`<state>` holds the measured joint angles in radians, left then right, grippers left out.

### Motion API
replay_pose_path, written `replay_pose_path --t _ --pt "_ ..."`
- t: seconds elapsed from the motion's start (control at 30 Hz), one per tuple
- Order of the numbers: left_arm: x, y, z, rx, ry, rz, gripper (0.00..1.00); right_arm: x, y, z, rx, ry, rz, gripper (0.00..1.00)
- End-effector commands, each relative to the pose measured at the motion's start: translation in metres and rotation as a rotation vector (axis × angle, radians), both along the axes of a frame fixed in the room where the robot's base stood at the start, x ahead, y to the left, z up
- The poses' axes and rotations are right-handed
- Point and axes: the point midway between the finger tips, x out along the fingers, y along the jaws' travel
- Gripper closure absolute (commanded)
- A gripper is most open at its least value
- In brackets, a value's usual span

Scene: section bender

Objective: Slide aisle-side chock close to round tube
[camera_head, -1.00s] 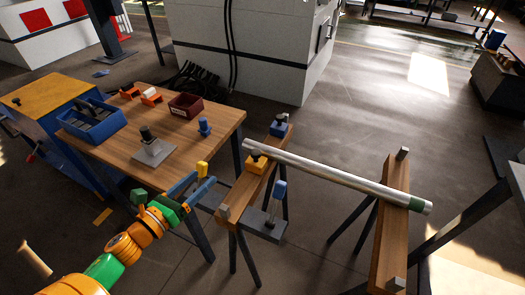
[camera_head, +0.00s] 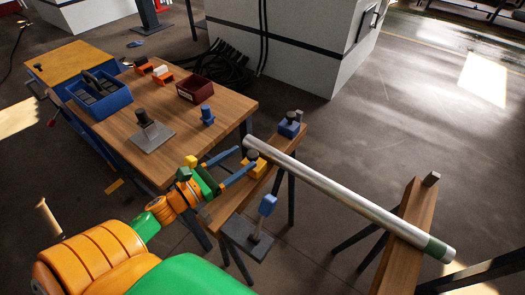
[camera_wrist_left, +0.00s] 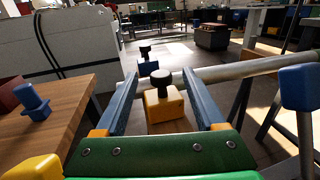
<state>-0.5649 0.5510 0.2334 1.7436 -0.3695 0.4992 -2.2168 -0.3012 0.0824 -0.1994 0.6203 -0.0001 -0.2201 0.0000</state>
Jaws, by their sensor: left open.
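The round tube (camera_head: 345,193) is a long silvery pipe with a green band near its right end, lying across two wooden trestle beams. On the left beam (camera_head: 225,202), a yellow chock (camera_head: 256,170) with a black knob sits on the near side of the tube. A blue chock (camera_head: 288,129) with a dark knob sits on the far side. My left gripper (camera_head: 247,161) is open at the yellow chock. In the left wrist view, the yellow chock (camera_wrist_left: 165,106) stands between the two blue fingers, with gaps at both sides. My right gripper is out of view.
The wooden table (camera_head: 190,130) at left holds a blue bin (camera_head: 100,100), a dark red box (camera_head: 193,90) and a blue knobbed piece (camera_head: 207,115).

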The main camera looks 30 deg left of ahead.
Motion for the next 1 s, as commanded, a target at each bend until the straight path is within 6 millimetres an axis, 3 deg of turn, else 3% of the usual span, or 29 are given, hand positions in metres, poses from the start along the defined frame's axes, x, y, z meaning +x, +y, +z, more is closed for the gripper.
replay_pose_path --t 0.07,0.13,0.43,0.8,0.87,1.0 --pt "0.001 0.0 -0.022 -0.003 0.001 0.002 0.29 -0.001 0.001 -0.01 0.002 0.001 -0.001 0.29" --pt "0.016 -0.005 -0.013 -0.001 -0.006 -0.002 0.29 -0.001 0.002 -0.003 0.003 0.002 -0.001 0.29" --pt "0.064 -0.02 -0.014 -0.001 -0.004 0.0 0.29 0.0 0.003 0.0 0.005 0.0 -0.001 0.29" --pt "0.072 -0.023 -0.015 0.0 0.0 0.0 0.29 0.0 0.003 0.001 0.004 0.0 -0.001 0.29" --pt "0.072 -0.023 -0.015 0.0 0.0 0.0 0.39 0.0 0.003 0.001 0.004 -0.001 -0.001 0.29" --pt "0.072 -0.022 -0.015 0.0 0.0 0.0 0.77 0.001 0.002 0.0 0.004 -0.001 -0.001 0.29"
